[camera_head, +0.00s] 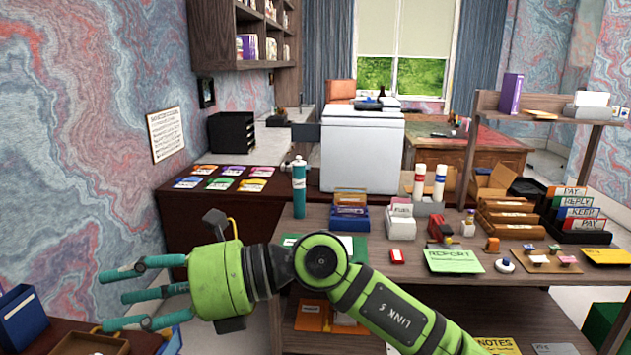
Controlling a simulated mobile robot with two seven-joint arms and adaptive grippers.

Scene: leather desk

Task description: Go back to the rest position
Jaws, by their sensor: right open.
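My right arm comes in from the lower right and crosses in front of the near table (470,293). Its green wrist ends in my right gripper (112,297), whose teal fingers point left and are spread apart. Nothing is between the fingers. The gripper is left of the near table, above the gap and the low dark surface at the lower left. My left gripper does not show in the head view.
A teal bottle (299,190) stands on the table just behind my forearm. A blue box (22,318) and a brown tray (90,345) are at the lower left, near the fingers. A green report sheet (453,261), stamps and card boxes (401,222) fill the tabletop.

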